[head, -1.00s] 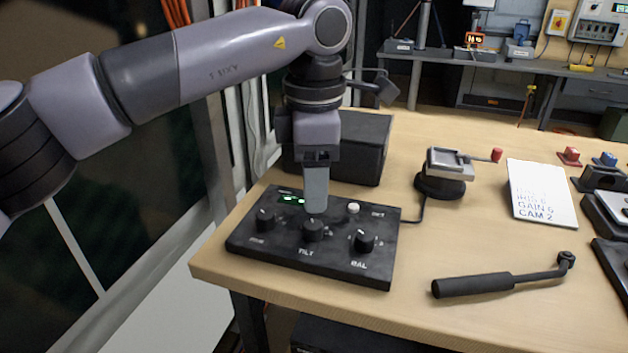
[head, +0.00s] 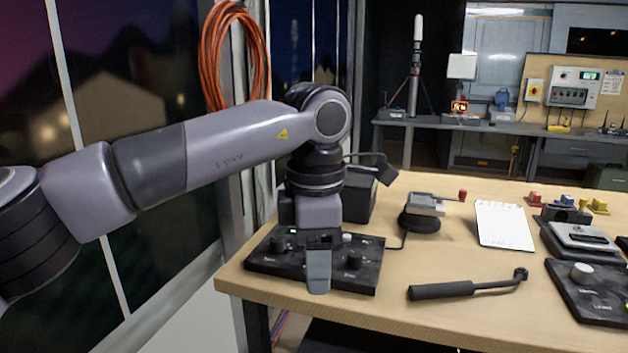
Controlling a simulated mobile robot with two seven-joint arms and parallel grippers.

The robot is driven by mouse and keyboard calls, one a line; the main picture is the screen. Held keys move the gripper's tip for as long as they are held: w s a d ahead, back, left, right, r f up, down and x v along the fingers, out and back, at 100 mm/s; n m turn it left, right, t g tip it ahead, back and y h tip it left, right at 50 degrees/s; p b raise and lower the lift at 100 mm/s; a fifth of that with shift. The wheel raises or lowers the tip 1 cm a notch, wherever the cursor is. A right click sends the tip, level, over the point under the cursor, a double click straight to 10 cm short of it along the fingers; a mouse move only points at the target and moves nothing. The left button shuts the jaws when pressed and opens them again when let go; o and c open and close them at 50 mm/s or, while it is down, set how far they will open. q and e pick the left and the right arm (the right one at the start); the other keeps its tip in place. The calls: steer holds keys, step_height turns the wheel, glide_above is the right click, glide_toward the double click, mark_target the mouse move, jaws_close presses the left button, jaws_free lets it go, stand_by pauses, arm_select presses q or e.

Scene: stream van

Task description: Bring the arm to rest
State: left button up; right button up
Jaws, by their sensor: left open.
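My left gripper (head: 318,284) hangs fingers down from the arm that comes in from the left. It is open and seen edge-on, with nothing visible between its fingers. It is in front of or over the black control box (head: 268,263) at the bench's left corner, and hides the middle of the box. I cannot tell whether the fingertips touch it. A left knob (head: 277,244) and a right knob (head: 354,260) show on either side, along with a pale button (head: 347,237) and a small green display (head: 292,230). My right gripper is not in view.
On the wooden bench (head: 400,322) are a black-handled bar (head: 470,289), a small device on a round base (head: 420,216), a notepad (head: 504,225) and a panel with a white knob (head: 590,290). A dark box (head: 358,200) stands behind my gripper. A window frame is at left.

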arm_select(q)
steer(key=s+d+f+n+g+h+p, duration=0.25)
steer(key=s+d+g+h, duration=0.55)
steer(key=s+d+h, duration=0.5)
steer(key=w+a+r+n+t+h+p, duration=0.1)
steer(key=w+a+n+t+h+p, duration=0.25)
steer(key=n+t, duration=0.5)
steer(key=w+a+r+n+t+h, duration=0.2)
steer(key=w+n+t+h, duration=0.4)
steer(key=n, duration=0.6)
steer(key=w+a+f+n+t+y+p, duration=0.1)
steer(key=a+f+n+t+y+p, duration=0.1)
steer(key=a+f+n+t+y, duration=1.2)
steer(key=s+a+f+n+g+y+p, duration=0.2)
steer(key=s+a+f+n+g+y, duration=0.4)
steer(key=s+a+f+n+g, duration=0.4)
steer(key=s+a+f+n, duration=0.4)
steer(key=s+f, duration=0.2)
steer(key=shift+s+g+p, duration=0.15)
steer(key=shift+g+p, duration=0.2)
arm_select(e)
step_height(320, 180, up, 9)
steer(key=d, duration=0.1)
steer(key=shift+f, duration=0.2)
